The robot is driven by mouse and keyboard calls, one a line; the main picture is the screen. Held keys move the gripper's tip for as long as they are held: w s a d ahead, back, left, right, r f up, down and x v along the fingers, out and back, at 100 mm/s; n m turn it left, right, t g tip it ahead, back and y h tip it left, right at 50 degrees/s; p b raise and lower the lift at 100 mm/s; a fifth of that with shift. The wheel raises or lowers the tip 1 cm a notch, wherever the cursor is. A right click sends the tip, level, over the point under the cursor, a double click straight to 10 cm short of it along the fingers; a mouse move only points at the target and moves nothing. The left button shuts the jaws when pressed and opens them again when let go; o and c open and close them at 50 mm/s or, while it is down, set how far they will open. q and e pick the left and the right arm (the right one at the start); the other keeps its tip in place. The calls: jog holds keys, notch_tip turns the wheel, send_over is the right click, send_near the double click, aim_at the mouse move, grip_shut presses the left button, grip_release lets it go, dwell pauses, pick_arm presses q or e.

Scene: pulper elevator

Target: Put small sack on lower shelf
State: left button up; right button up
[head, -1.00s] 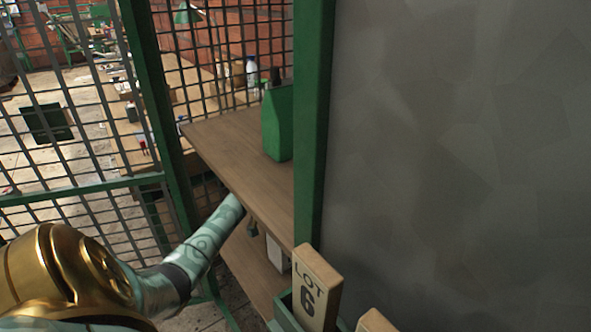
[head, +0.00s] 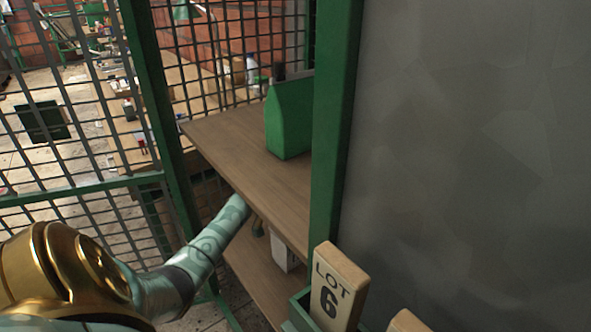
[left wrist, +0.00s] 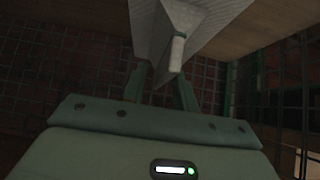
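The small sack, a pale white object (head: 281,254), stands on the lower shelf (head: 244,272), partly hidden by the upper shelf's edge in the head view. In the left wrist view the sack (left wrist: 190,22) is at the top, white and creased, with a pale rolled end pointing toward my gripper. My left arm reaches in beneath the upper shelf. My left gripper (left wrist: 161,88) is close to the sack, its two fingers spread apart near the rolled end; whether one touches it I cannot tell. My right gripper is not in view.
The upper wooden shelf (head: 235,160) carries a green container (head: 289,118) and overhangs my left arm. A green post (head: 335,130) and grey wall are at right. A wooden LOT 6 sign (head: 337,287) stands in front. Wire mesh (head: 60,130) closes off the left.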

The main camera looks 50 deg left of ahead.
pick_arm(q)
jog(key=shift+r, duration=0.1)
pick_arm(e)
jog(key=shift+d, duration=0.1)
